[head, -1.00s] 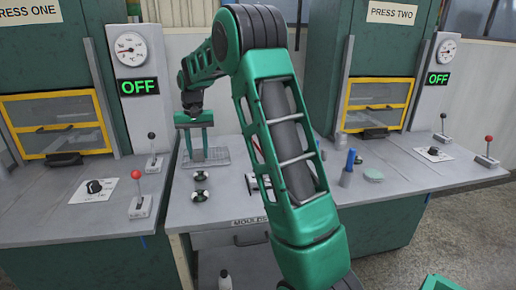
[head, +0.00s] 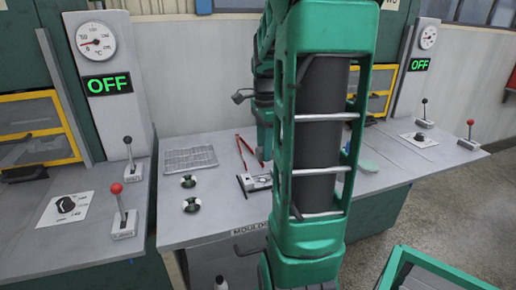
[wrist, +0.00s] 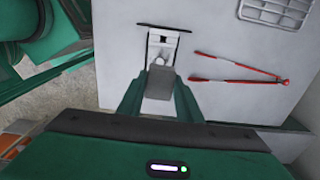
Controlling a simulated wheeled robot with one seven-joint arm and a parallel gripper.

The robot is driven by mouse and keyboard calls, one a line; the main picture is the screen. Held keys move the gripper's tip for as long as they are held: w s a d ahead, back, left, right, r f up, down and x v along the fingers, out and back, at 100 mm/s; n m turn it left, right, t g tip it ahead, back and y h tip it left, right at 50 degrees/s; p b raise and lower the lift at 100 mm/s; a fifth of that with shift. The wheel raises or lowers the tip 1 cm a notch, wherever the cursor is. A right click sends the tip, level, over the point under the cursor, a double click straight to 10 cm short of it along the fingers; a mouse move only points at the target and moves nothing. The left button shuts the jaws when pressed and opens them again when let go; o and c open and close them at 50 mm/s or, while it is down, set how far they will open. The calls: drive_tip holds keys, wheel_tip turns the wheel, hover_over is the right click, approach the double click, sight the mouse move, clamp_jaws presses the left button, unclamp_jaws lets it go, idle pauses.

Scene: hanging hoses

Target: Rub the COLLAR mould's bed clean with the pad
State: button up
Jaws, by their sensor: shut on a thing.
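My gripper (wrist: 160,92) shows in the wrist view with its two green fingers closed on a plain grey block (wrist: 159,84). I cannot tell for sure that the block is the pad. A metal mould (wrist: 163,42) with a dark bar across its far end lies on the bench just beyond the block. Whether the two touch is unclear. In the head view, the mould (head: 254,183) shows beside my arm, which hides its right part and my fingertips. No name can be read on it, and its bed is too small to judge.
Red-handled tongs (head: 246,152) lie beyond the mould. A wire rack (head: 189,158) and two round metal pieces (head: 188,181) lie to its left. A pale green disc (head: 368,166) lies right of my arm.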

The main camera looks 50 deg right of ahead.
sight(262, 180)
drive_tip(key=shift+w+a, duration=0.1)
drive_tip(key=shift+a, duration=0.05)
drive_tip(key=shift+w+a, duration=0.1)
drive_tip(key=shift+a, duration=0.05)
drive_tip(key=shift+f, duration=4)
drive_tip(key=shift+f, duration=0.4)
drive_tip(key=shift+s+a+r, duration=0.1)
drive_tip(key=shift+s+a, duration=0.45)
drive_tip(key=shift+w+d, duration=0.4)
drive_tip(key=shift+w, duration=0.2)
drive_tip(key=shift+w+d, duration=0.35)
drive_tip(key=shift+w, duration=0.25)
drive_tip(key=shift+s, duration=0.1)
